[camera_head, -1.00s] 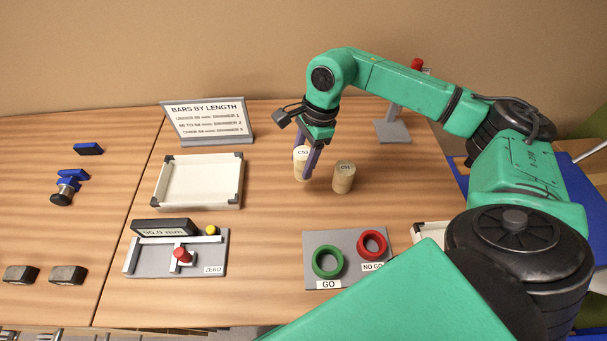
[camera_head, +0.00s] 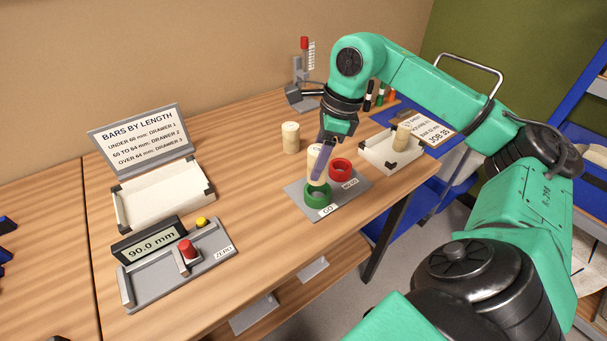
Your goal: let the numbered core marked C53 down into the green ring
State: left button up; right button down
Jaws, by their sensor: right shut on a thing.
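My right gripper (camera_head: 320,165) is shut on a pale cylindrical core (camera_head: 314,160), held upright over the green ring (camera_head: 317,196). The core's mark cannot be read now; a finger covers part of its side. Its lower end is at the ring's opening, and I cannot tell whether it has entered. The green ring sits by the GO label on a grey plate (camera_head: 298,190). The red ring (camera_head: 340,169) is beside it, behind and to the right, by the other label.
Another core (camera_head: 290,137) stands on the table behind the plate. A further core (camera_head: 402,138) is at the white tray (camera_head: 378,155) on the right. A gauge with a 90.0 mm display (camera_head: 150,243) and an empty white tray (camera_head: 165,197) are at left.

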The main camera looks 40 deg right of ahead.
jog(key=shift+w+d+f, duration=0.3)
jog(key=shift+w+d, duration=0.1)
jog(key=shift+d, duration=0.3)
jog(key=shift+s+a+f+b, duration=0.1)
jog(key=shift+a+f+b, duration=0.05)
jog(key=shift+f+b, duration=0.35)
jog(key=shift+s+a+f+b, duration=0.1)
jog(key=shift+f+b, duration=0.35)
jog(key=shift+w+f+b, duration=0.1)
jog(key=shift+f+b, duration=0.2)
jog(key=shift+f, duration=0.15)
pick_arm(q)
jog(key=shift+w+d+f, duration=0.25)
jog(key=shift+d+f, duration=0.75)
jog(key=shift+f, duration=0.15)
pick_arm(e)
jog(key=shift+d, duration=0.1)
jog(key=shift+r, duration=0.15)
pick_arm(q)
jog(key=shift+s+r, duration=0.1)
jog(key=shift+f+b, duration=1.65)
jog(key=shift+f, duration=0.2)
pick_arm(e)
jog(key=shift+f, duration=2.1)
pick_arm(q)
jog(key=shift+r, duration=0.1)
pick_arm(e)
jog(key=shift+r, duration=0.1)
